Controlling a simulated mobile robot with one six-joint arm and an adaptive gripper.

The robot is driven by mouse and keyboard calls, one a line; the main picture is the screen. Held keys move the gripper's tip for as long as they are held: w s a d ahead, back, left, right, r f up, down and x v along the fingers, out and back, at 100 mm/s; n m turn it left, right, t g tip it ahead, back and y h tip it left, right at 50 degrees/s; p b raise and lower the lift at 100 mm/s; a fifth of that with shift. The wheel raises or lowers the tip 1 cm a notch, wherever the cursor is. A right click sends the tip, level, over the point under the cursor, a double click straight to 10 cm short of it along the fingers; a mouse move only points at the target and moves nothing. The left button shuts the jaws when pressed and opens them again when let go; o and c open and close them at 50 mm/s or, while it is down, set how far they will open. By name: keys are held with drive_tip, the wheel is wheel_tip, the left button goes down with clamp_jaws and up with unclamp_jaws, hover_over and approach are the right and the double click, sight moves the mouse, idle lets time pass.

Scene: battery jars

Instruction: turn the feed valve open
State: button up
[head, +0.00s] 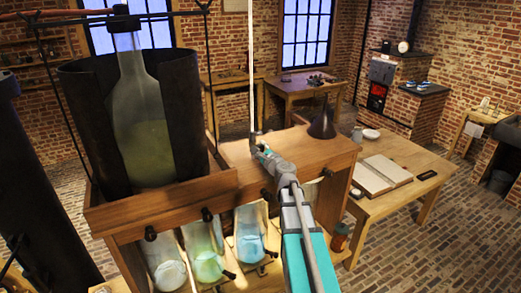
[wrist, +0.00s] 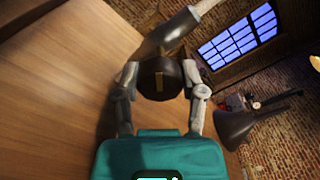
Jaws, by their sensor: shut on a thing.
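My gripper (head: 261,150) is above the wooden bench top, at the foot of a pale upright pipe (head: 252,70) in the head view. In the wrist view its two grey fingers (wrist: 160,74) stand on either side of a dark round knob (wrist: 159,84) and are shut on it. The knob, which looks like the feed valve's handle, has a short pale mark on its face, close to upright in that view. A pale pipe (wrist: 185,22) runs past just behind it. In the head view the knob is hidden by the gripper.
A dark funnel (head: 322,124) stands right of my gripper; it also shows in the wrist view (wrist: 235,125). A large glass bottle (head: 145,135) stands in a dark shell at left. Glass jars (head: 205,255) sit below the wooden top (head: 325,150). An open book (head: 380,175) lies on the right table.

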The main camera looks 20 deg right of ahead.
drive_tip(key=n, duration=0.4)
drive_tip(key=shift+n, duration=2)
drive_tip(key=o, duration=1.2)
drive_tip(key=shift+c, duration=0.2)
drive_tip(key=s, duration=1.2)
drive_tip(key=shift+d, duration=0.15)
drive_tip(key=shift+s, duration=0.1)
